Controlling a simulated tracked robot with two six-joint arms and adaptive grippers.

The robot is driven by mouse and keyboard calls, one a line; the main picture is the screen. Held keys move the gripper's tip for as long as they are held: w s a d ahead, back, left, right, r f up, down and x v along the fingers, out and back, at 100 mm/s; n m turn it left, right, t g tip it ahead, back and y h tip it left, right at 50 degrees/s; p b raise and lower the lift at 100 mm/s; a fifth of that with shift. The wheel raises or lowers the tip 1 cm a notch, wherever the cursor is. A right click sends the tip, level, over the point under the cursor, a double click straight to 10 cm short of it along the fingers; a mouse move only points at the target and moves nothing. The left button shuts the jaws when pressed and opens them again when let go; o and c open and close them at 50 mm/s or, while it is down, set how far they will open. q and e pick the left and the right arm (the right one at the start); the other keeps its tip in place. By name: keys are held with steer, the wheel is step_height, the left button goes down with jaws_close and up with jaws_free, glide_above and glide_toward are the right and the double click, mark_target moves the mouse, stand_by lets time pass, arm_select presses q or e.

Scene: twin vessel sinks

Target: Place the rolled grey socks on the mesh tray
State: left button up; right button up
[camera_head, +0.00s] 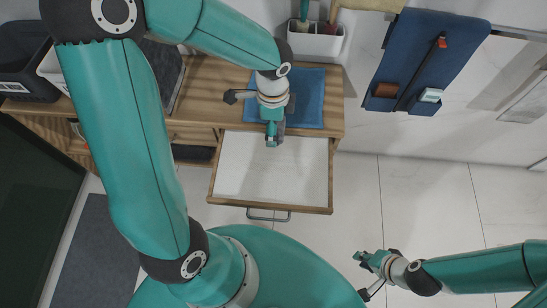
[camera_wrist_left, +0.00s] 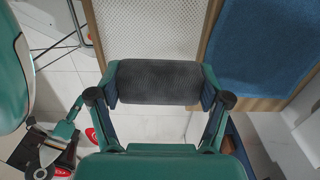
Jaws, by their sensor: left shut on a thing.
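The rolled socks (camera_wrist_left: 158,82) are a dark grey cylinder in the left wrist view. My left gripper (camera_wrist_left: 158,92) is shut on them, one finger at each end of the roll. In the head view my left gripper (camera_head: 273,140) is over the line between the drawer's back edge and the counter, and a bit of the grey socks (camera_head: 281,128) shows beside it. The mesh tray (camera_head: 262,175) appears as the white mesh surface in the open wooden drawer, bare where visible. My right gripper (camera_head: 366,260) is off to the drawer's right, over the floor; its finger opening is unclear.
A blue cloth (camera_head: 307,98) lies on the wooden counter (camera_head: 335,112) behind the drawer. A white holder (camera_head: 316,42) stands at the back. A blue hanging panel (camera_head: 425,55) with small items is at right. The tiled floor right of the drawer is clear.

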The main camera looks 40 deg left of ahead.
arm_select(q)
steer(key=b, duration=0.3)
glide_above(273, 162)
step_height(273, 162, down, 13)
steer(key=shift+w+r, duration=0.1)
steer(key=shift+f+b, duration=0.65)
steer(key=shift+f, duration=1.45)
steer(key=shift+f, duration=0.15)
steer(key=o, duration=0.9)
steer(key=shift+c, duration=0.2)
